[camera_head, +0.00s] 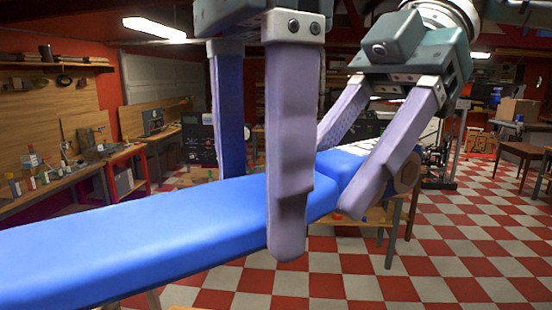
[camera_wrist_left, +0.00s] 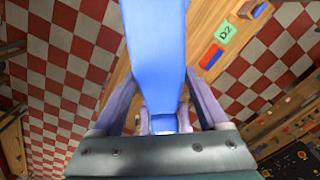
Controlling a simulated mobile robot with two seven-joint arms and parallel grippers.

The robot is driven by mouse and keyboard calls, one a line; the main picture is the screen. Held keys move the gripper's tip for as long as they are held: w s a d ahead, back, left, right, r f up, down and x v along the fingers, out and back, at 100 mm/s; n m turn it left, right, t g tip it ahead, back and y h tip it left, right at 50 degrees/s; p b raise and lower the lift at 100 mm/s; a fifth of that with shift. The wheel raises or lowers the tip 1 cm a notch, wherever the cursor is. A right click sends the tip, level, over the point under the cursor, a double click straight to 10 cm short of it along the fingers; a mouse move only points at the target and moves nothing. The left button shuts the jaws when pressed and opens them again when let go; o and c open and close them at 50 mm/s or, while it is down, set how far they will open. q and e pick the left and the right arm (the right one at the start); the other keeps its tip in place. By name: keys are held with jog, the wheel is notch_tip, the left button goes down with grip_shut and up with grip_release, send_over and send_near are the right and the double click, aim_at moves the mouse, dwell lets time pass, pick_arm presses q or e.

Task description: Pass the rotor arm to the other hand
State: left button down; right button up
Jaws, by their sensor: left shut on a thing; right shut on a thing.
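The rotor arm is a long blue bar (camera_head: 140,235) that runs across the head view from the lower left to the centre right, held in the air. My left gripper (camera_head: 265,200) is shut on it near the middle, one finger on each side. My right gripper (camera_head: 342,178) is shut on it farther right, close to the brownish end piece. The left wrist view shows the blue bar (camera_wrist_left: 155,50) between the fingers of my left gripper (camera_wrist_left: 162,108). Parts of the bar are hidden behind the fingers, and its left end is out of the head view.
A wooden table (camera_wrist_left: 203,22) lies below, with a green "D2" label (camera_wrist_left: 226,32) and a red block (camera_wrist_left: 210,57). Workbenches (camera_head: 75,175) line the left wall. A brown table (camera_head: 530,150) stands at the right. The checkered floor (camera_head: 470,240) is open at lower right.

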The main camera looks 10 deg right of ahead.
grip_shut()
pick_arm(q)
grip_release()
pick_arm(e)
jog(key=shift+r, duration=0.1)
